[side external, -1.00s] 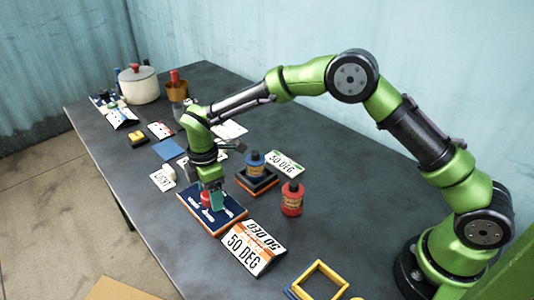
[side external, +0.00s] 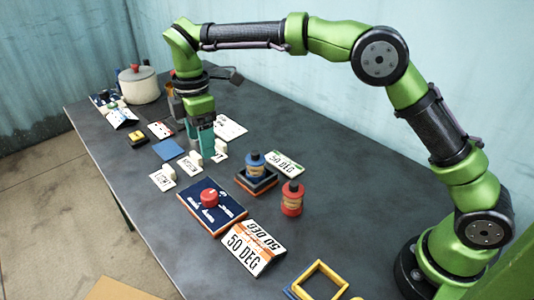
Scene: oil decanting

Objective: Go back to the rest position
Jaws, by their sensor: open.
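My gripper (side external: 201,138) points down over the middle of the table, beyond the red knob, with its teal fingers close to the small white blocks on cards. Nothing shows between the fingers, and they are apart from the knob. The red knob (side external: 209,197) sits on a dark blue panel (side external: 228,212) with white markings and an orange edge.
A blue-capped bottle (side external: 255,168) stands on a dark stand, and a red bottle (side external: 291,199) stands nearby. A "50 DEG" sign (side external: 250,248) and a yellow frame (side external: 320,283) are in front. A white pot (side external: 139,85) stands at the far end. The table's left front is bare.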

